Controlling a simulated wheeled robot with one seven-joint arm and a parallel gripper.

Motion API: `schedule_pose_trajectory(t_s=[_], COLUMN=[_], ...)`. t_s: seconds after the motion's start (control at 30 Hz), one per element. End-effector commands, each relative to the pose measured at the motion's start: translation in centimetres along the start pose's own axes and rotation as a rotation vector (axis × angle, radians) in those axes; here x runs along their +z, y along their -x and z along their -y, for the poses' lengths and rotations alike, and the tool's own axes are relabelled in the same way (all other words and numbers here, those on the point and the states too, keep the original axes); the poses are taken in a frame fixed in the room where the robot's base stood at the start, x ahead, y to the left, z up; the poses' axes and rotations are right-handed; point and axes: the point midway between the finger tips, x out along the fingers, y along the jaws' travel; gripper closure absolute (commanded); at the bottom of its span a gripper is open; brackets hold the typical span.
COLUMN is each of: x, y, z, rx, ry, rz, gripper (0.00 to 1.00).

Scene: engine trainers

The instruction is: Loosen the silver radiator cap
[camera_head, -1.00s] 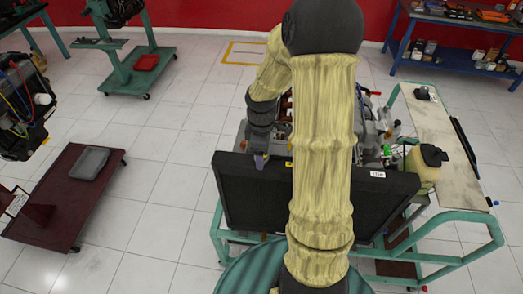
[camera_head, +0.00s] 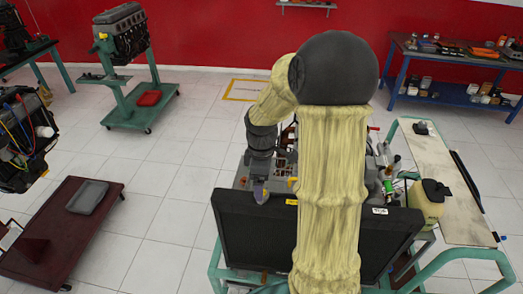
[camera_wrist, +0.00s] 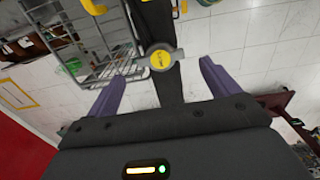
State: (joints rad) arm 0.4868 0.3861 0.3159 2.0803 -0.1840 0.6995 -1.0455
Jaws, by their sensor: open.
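The silver radiator cap (camera_wrist: 161,58) shows in the wrist view, with a yellow round label on its centre and a tab on each side. It sits on the dark narrow top of the radiator (camera_wrist: 170,88). My gripper (camera_wrist: 162,72) is open, its two purple fingers apart on either side below the cap in the picture, with nothing between them touching. In the head view my gripper (camera_head: 260,192) is at the upper left edge of the black radiator (camera_head: 245,232). I cannot make out the cap there.
A grey wire basket (camera_wrist: 62,42) is at the left in the wrist view. In the head view a yellowish canister (camera_head: 428,205) and a bench top (camera_head: 440,175) stand to the right. A maroon cart (camera_head: 50,235) is at the left, with clear tiled floor between.

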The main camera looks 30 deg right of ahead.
Motion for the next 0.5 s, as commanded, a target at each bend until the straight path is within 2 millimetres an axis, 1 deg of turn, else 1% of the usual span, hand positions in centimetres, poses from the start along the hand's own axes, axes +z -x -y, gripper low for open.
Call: schedule_pose_trajectory(t_s=[0.1, 0.5], x=[0.0, -0.1], y=[2.4, 10.3], z=[-0.1, 0.0], rx=[0.007, 0.006], ry=[-0.002, 0.001], rz=[-0.001, -0.003], gripper=[0.13, 0.13])
